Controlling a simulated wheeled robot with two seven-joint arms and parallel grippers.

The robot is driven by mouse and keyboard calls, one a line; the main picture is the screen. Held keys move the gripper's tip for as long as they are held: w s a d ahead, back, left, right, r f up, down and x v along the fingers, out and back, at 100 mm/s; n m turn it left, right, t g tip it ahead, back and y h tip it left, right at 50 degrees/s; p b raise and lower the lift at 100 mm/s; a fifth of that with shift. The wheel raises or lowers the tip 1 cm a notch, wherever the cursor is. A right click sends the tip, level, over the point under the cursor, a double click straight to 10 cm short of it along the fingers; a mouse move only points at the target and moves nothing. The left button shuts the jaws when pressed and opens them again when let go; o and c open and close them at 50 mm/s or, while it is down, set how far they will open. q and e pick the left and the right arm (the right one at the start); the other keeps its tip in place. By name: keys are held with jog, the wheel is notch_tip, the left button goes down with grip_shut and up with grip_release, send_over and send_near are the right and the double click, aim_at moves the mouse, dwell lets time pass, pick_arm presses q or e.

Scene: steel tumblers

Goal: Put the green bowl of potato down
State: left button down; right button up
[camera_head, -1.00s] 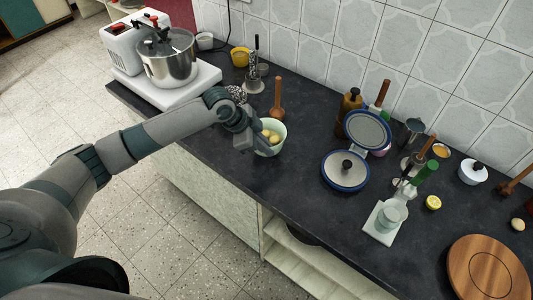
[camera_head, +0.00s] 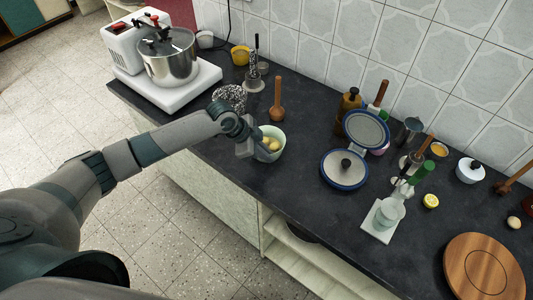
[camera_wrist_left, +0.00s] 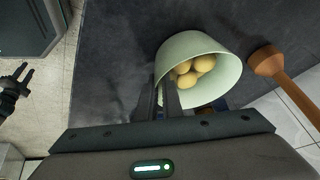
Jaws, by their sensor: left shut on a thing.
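The pale green bowl (camera_head: 277,151) with several yellow potatoes (camera_head: 270,143) is at the front edge region of the dark counter. My left gripper (camera_head: 248,146) is shut on the bowl's near left rim. In the left wrist view the fingers (camera_wrist_left: 167,99) pinch the wall of the bowl (camera_wrist_left: 228,72), and the potatoes (camera_wrist_left: 193,70) lie inside. I cannot tell whether the bowl's base touches the counter. A dark gripper-like shape, seemingly my right gripper (camera_wrist_left: 24,75), shows small at the left of the wrist view; its opening is unclear.
A wooden pestle-like tool (camera_head: 277,102) stands just behind the bowl. A crumpled, silvery mesh-like thing (camera_head: 230,97) is behind my wrist. A round blue-rimmed open device (camera_head: 345,170) stands to the right. Bare counter (camera_head: 292,196) lies between it and the bowl.

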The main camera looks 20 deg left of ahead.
pick_arm(q)
jog(key=c, duration=1.9)
grip_release()
jog(key=b+v, duration=0.2)
jog(key=v, duration=1)
jog(key=shift+b, duration=0.35)
